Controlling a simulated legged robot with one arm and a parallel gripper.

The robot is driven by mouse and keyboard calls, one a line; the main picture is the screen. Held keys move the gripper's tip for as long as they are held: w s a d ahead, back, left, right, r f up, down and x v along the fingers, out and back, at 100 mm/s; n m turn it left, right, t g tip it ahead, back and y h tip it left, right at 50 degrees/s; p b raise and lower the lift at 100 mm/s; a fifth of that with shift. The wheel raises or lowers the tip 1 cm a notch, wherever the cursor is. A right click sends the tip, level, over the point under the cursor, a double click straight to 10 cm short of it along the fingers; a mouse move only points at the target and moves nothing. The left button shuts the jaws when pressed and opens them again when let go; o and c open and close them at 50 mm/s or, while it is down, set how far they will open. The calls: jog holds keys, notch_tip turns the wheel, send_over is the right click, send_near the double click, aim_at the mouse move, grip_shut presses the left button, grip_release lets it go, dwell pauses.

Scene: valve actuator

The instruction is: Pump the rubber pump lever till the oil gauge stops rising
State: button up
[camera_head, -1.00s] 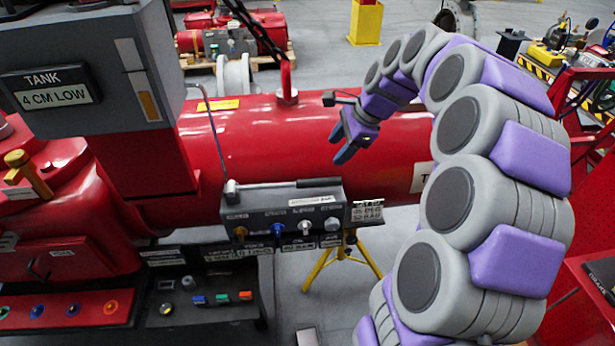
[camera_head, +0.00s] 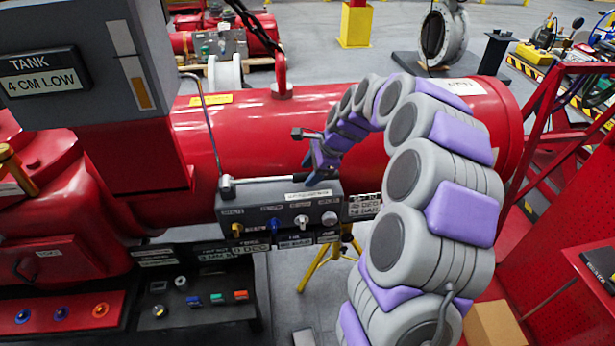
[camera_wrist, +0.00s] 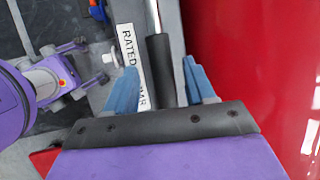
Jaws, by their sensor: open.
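The pump lever (camera_head: 265,181) is a metal rod with a black rubber grip, lying almost level along the top of a grey control box (camera_head: 262,212). My gripper (camera_head: 315,178) is at the grip's right end in the head view. In the wrist view, the black grip (camera_wrist: 160,70) lies between the two blue fingers of my gripper (camera_wrist: 158,78); the fingers are apart, with gaps beside the grip. The tank housing (camera_head: 70,125) carries a sign (camera_head: 40,75) reading "TANK 4 CM LOW" and a narrow gauge window (camera_head: 131,68) with orange at its lower part.
A large red cylinder (camera_head: 400,135) lies right behind the box. Knobs (camera_head: 302,221) line the box's front. A yellow stand (camera_head: 325,262) is below it. A panel with coloured buttons (camera_head: 217,299) is at lower left, and a red frame (camera_head: 545,130) stands at right.

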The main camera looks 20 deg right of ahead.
jog(key=shift+w+f, duration=0.2)
jog(key=shift+f, duration=0.35)
jog(key=shift+w+d+f, duration=0.15)
jog(key=shift+d+f, duration=0.25)
jog(key=shift+d, duration=0.2)
jog(key=shift+a, duration=0.4)
jog(key=shift+c, duration=0.5)
jog(key=shift+a, duration=0.3)
jog(key=c, duration=0.3)
jog(key=shift+d, duration=0.25)
grip_shut()
